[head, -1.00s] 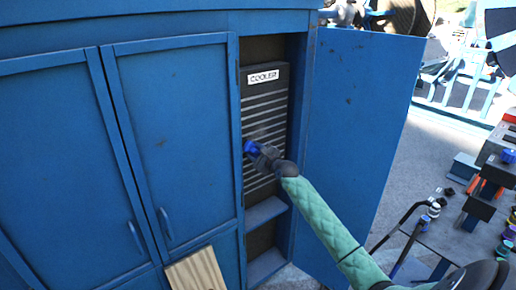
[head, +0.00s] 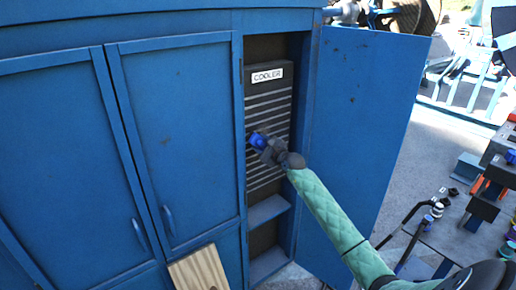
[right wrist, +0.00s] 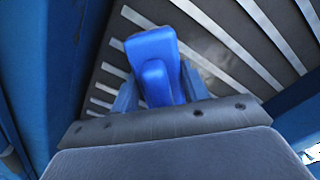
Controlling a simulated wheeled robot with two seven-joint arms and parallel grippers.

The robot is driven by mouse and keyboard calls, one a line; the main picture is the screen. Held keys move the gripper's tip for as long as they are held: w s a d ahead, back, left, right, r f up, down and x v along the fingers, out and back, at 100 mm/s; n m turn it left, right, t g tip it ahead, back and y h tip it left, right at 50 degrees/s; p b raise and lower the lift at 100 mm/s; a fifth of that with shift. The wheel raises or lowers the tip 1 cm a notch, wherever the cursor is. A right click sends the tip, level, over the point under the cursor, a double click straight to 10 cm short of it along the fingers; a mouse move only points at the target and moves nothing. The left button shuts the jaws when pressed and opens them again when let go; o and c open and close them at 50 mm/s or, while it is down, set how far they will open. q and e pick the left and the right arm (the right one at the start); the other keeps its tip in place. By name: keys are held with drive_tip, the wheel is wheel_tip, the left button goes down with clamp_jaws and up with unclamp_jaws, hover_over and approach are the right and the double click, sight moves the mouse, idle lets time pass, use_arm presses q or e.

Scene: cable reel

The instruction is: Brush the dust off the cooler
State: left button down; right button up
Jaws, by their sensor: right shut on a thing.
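The cooler (head: 268,100) is a dark panel with pale horizontal slats and a "COOLER" label, set inside the open bay of a blue cabinet. My right gripper (head: 266,146) is in front of its middle slats. It is shut on a blue brush (head: 258,141), which also shows in the right wrist view (right wrist: 155,65) between the fingers, in front of the slats (right wrist: 235,45). The brush's far end is hidden, so I cannot tell whether it touches the cooler. A faint pale patch, maybe dust, shows on the slats in the right wrist view. My left gripper is not in view.
The blue cabinet door (head: 365,130) stands open to the right of the bay, close to my right arm. Closed cabinet doors (head: 175,140) are on the left. A shelf (head: 267,211) lies below the cooler. A wooden board (head: 199,270) leans low in front.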

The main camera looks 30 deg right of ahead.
drive_tip(key=shift+d+b, duration=0.45)
drive_tip(key=shift+d, duration=0.4)
